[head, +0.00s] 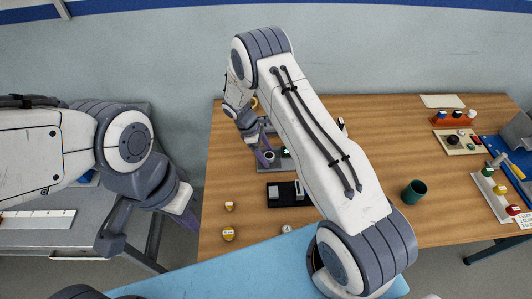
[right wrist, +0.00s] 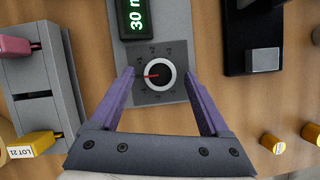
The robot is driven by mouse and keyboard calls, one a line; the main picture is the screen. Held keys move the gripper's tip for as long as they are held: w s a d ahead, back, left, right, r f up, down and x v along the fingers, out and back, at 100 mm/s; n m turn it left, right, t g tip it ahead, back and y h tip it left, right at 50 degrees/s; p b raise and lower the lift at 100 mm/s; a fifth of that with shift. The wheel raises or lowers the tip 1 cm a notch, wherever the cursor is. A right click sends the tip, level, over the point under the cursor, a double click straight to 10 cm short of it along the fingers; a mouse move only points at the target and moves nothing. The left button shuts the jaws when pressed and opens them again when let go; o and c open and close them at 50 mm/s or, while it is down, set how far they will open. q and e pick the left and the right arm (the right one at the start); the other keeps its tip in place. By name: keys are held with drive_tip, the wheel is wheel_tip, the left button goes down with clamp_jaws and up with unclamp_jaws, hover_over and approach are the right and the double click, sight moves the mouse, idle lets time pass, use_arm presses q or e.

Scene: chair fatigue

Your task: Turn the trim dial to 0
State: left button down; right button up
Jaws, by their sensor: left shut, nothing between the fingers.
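The trim dial (right wrist: 159,74) is a black knob with a white ring and a red pointer, set in a dark square plate (right wrist: 175,94). Its pointer points left in the right wrist view; the marks around it are too small to read. A black display (right wrist: 136,18) above it shows green "30 m", partly cut off. My right gripper (right wrist: 159,76) is open, its purple fingers on either side of the dial with small gaps. The dial also shows in the head view (head: 269,156), beside my right gripper (head: 262,157). My left gripper (head: 183,210) is shut and empty, left of the wooden table.
A grey holder (right wrist: 50,85) with pink and yellow pieces stands left of the dial. A black fixture (right wrist: 250,40) stands right of it. Small yellow pieces (head: 228,234) lie near the table's front left. A green cup (head: 414,192) and coloured trays stand to the right.

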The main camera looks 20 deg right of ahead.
drive_tip(key=b+v, duration=0.2)
drive_tip(key=v, duration=0.8)
drive_tip(key=shift+r, duration=0.25)
drive_tip(key=shift+a, duration=0.1)
